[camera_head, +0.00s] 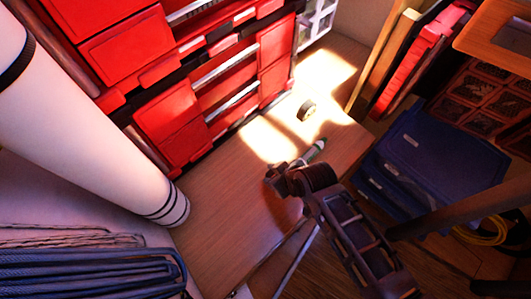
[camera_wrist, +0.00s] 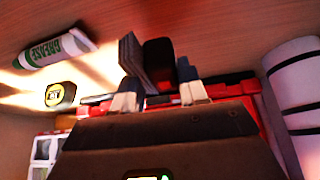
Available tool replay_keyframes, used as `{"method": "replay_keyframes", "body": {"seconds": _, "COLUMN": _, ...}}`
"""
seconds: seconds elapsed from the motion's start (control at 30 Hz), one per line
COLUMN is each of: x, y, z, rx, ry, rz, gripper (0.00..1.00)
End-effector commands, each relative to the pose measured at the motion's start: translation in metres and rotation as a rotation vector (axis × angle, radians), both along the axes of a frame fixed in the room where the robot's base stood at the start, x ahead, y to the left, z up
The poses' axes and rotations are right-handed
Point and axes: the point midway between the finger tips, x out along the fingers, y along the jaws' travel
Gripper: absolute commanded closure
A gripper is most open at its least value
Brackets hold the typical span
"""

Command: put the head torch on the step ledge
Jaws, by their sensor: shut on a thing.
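The head torch (camera_wrist: 158,62), a black and red piece with a grey strap-like part beside it, is between the fingertips of my gripper (camera_wrist: 158,92) in the wrist view. My gripper (camera_head: 284,178) is shut on it. In the head view it is dark and small at the gripper's end, hard to tell from the fingers. The step ledge (camera_head: 225,205) appears to be the wooden board below my gripper. The gripper is over its right part, near the front edge. I cannot tell whether the torch touches the wood.
A white and green grease tube (camera_head: 315,152) lies just beyond my gripper, with a small yellow-black tape measure (camera_head: 306,110) farther back. Red drawers (camera_head: 180,115) stand behind, a white cylinder (camera_head: 150,180) at left, blue bins (camera_head: 430,160) at right. The board's left middle is bare.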

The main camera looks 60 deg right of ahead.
Motion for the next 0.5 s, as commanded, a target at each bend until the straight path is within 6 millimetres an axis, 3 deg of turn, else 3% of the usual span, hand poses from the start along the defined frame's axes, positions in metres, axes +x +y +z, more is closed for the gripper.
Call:
{"method": "replay_keyframes", "body": {"seconds": 0.2, "x": 0.016, "y": 0.025, "z": -0.019, "rx": 0.001, "ry": 0.001, "rz": -0.002, "gripper": 0.89}}
{"method": "replay_keyframes", "body": {"seconds": 0.37, "x": 0.019, "y": 0.029, "z": -0.027, "rx": -0.001, "ry": 0.0, "rz": 0.0, "gripper": 0.89}}
{"method": "replay_keyframes", "body": {"seconds": 0.5, "x": 0.019, "y": 0.029, "z": -0.048, "rx": 0.0, "ry": 0.001, "rz": -0.001, "gripper": 0.89}}
